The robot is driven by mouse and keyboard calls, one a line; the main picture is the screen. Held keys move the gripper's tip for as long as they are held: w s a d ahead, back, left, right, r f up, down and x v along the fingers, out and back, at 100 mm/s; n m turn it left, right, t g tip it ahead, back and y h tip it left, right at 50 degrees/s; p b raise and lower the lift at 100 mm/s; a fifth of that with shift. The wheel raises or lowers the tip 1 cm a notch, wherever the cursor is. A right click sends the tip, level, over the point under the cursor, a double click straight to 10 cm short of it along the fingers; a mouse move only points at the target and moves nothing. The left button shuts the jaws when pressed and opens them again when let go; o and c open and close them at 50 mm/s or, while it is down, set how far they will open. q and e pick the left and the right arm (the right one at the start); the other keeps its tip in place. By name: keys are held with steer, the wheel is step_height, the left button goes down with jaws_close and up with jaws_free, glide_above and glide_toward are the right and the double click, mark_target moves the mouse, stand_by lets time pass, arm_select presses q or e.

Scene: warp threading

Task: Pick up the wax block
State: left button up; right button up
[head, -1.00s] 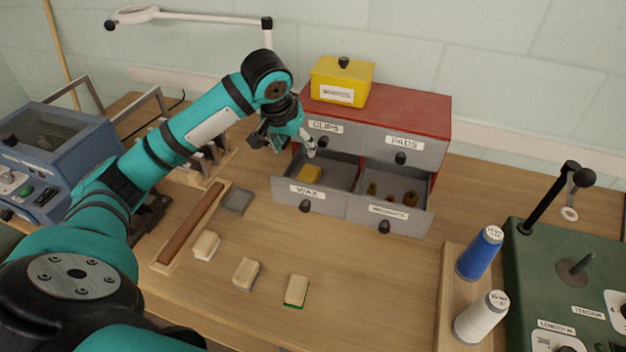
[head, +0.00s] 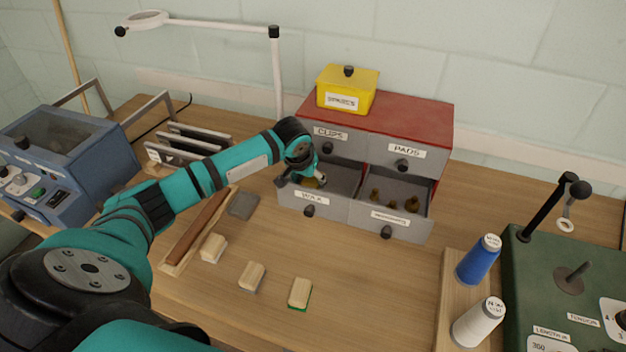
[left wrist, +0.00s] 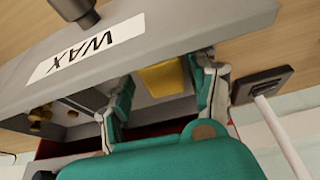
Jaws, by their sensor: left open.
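The yellow wax block (left wrist: 163,77) lies in the open drawer labelled WAX (head: 312,199). In the head view only a bit of the block (head: 313,183) shows, as my gripper hides most of it. My left gripper (head: 304,181) points down into this drawer from its left side. In the left wrist view its two fingers stand apart, one to each side of the block; whether they touch it I cannot tell. My right gripper is not in view.
The drawer to the right (head: 388,216) is also open, with several small brown pieces. A yellow lidded box (head: 347,92) stands on the red-topped cabinet (head: 420,112). Wooden blocks (head: 252,277) lie in front, with thread spools (head: 478,259) at right. A lamp post (head: 277,75) rises behind my arm.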

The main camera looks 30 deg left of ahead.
arm_select(q)
steer(key=shift+x, duration=1.15)
steer(key=c, duration=0.9)
steer(key=shift+c, duration=0.5)
steer(key=shift+r, duration=0.2)
